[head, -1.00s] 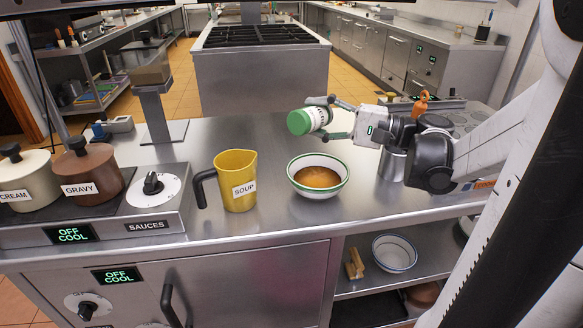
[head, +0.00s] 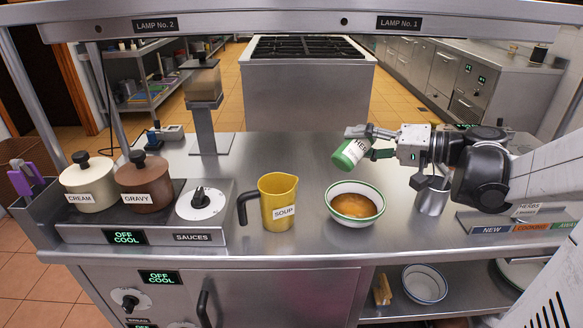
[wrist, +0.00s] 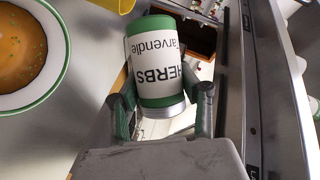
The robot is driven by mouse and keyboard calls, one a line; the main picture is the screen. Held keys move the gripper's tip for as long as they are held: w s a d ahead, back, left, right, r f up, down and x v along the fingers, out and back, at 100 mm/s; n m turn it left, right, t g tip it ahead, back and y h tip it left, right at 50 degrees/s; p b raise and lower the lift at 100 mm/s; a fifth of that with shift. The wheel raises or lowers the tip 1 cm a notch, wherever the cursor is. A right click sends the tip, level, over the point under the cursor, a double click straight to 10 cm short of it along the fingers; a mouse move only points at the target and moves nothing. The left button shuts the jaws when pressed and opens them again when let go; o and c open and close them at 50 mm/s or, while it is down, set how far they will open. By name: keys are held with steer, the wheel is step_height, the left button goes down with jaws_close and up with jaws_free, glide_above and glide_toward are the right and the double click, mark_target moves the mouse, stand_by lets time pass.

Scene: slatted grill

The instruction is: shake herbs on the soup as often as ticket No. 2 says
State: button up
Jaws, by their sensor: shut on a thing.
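My gripper (head: 366,142) is shut on the herbs shaker (head: 350,153), a white jar with a green end and a HERBS label. In the head view the shaker is tilted, green end down and to the left, above the far side of the soup bowl (head: 344,188). The bowl is white with a green rim and holds orange-brown soup (head: 357,206). The wrist view shows the shaker (wrist: 160,68) between the fingers, and the soup (wrist: 22,45) with small green specks. A ticket (head: 527,209) with HERBS on it stands at the right; its other text is too small to read.
A yellow SOUP jug (head: 279,205) stands left of the bowl. CREAM (head: 90,188) and GRAVY (head: 145,190) pots sit on the sauces warmer at the left. A metal container (head: 431,197) stands under my arm. A strip reads NEW, COOKING, AWAY (head: 492,229). The counter behind the jug is clear.

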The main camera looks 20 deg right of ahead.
steer(key=r+n+h+p, duration=0.1)
steer(key=n+p, duration=0.1)
steer(key=p, duration=0.1)
steer(key=shift+r+h, duration=0.3)
steer(key=shift+r, duration=0.05)
steer(key=shift+r+n+h+p, duration=0.25)
steer(key=shift+n+h+p, duration=0.15)
steer(key=shift+n+p, duration=0.55)
steer(key=shift+n+h, duration=0.3)
steer(key=shift+n, duration=0.25)
steer(key=shift+f, duration=0.1)
